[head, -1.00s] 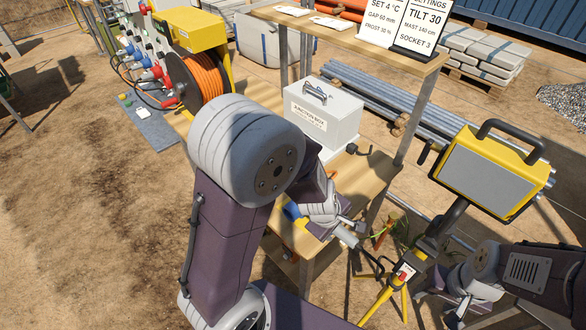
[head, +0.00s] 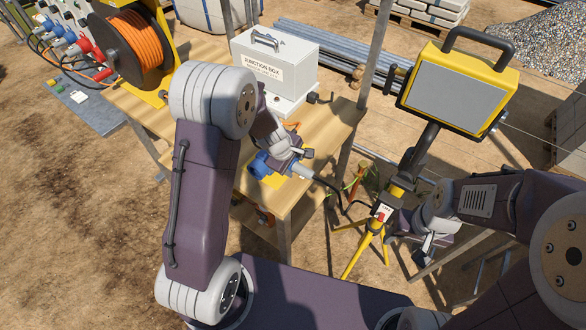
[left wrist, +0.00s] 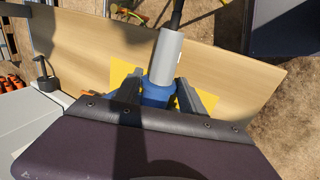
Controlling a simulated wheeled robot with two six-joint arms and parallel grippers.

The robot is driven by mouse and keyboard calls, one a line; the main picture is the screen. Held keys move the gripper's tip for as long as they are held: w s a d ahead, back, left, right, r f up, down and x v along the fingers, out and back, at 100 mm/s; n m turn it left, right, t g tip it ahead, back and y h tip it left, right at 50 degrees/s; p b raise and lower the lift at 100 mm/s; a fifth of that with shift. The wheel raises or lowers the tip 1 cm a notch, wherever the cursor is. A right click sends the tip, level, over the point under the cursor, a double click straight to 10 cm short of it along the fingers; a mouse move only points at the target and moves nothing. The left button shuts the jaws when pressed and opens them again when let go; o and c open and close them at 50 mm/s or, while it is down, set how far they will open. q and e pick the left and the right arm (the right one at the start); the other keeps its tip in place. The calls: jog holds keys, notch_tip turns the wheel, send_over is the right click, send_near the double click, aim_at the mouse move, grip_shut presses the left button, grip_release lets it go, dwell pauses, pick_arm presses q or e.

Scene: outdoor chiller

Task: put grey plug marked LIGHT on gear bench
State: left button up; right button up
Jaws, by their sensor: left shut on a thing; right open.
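My left gripper (head: 286,167) is shut on the grey plug (head: 303,171), over the front part of the wooden gear bench (head: 315,190). In the left wrist view the plug (left wrist: 166,52) is a grey cylinder with a blue collar (left wrist: 157,92) between the fingers. Its LIGHT marking is not readable. A black cable runs from the plug toward the lamp stand. A yellow patch (head: 274,181) lies on the bench under the plug; I cannot tell whether the plug touches it. My right gripper (head: 428,246) is open beside the lamp stand's mast.
A white junction box (head: 272,70) stands at the back of the bench. An orange cable reel (head: 135,50) is at the left. The yellow work lamp (head: 458,85) on its tripod (head: 372,240) stands right of the bench.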

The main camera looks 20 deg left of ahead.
pick_arm(q)
jog(key=shift+f, duration=0.2)
jog(key=o, duration=1.2)
jog(key=shift+o, duration=0.2)
jog(key=p+v, duration=0.6)
jog(key=v, duration=0.6)
jog(key=s+a+m+g+y, duration=0.1)
jog(key=s+a+m+g, duration=0.1)
jog(key=s+m, duration=1.1)
jog(key=shift+s+m+g, duration=0.3)
jog(key=shift+s+g, duration=0.3)
jog(key=shift+s, duration=0.15)
